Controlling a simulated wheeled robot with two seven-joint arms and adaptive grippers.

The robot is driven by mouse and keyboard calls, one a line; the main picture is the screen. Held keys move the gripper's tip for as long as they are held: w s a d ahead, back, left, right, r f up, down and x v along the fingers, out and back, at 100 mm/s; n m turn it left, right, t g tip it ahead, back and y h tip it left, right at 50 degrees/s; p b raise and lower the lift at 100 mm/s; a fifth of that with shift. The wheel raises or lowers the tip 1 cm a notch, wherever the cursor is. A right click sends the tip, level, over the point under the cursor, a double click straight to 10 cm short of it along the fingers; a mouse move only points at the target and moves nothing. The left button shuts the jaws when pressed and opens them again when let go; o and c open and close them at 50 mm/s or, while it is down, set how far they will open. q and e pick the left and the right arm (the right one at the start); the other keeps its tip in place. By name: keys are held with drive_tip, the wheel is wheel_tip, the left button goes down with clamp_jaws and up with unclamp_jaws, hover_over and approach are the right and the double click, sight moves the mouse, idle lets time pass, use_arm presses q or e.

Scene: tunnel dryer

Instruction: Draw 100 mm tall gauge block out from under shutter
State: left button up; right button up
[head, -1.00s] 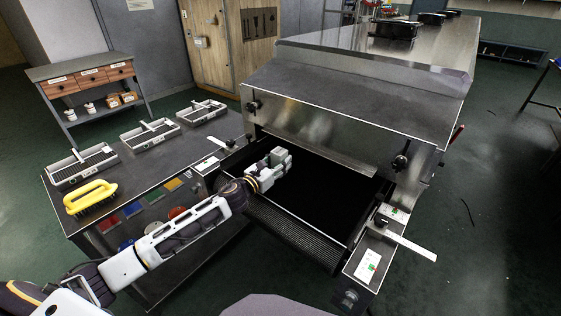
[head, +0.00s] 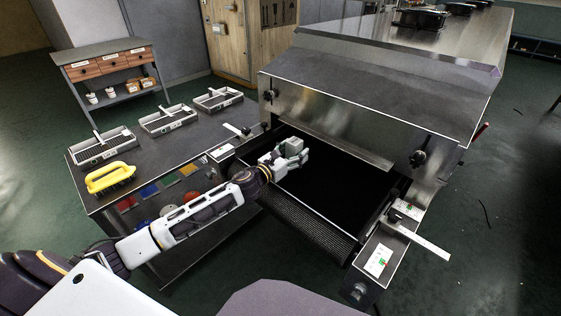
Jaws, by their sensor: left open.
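The steel shutter (head: 330,146) hangs across the dryer's mouth, above the black conveyor bed (head: 322,198). My left gripper (head: 299,150) is open over the far left part of the bed, just in front of the shutter's lower edge. Its fingers point toward the shutter. I cannot pick out the 100 mm gauge block with certainty; it may be hidden by the gripper or blend with its pale grey parts. My right gripper is not in view.
Side ledges flank the bed; the right one carries a metal strip (head: 418,240) and a label card (head: 378,260). A bench on the left holds several wire-bottomed trays (head: 168,119) and a yellow-handled brush (head: 110,177). Knobs (head: 417,159) stick out beside the shutter.

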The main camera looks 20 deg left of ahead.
use_arm(q)
drive_tip(key=shift+v, duration=5.85)
drive_tip(key=shift+s+a, duration=0.1)
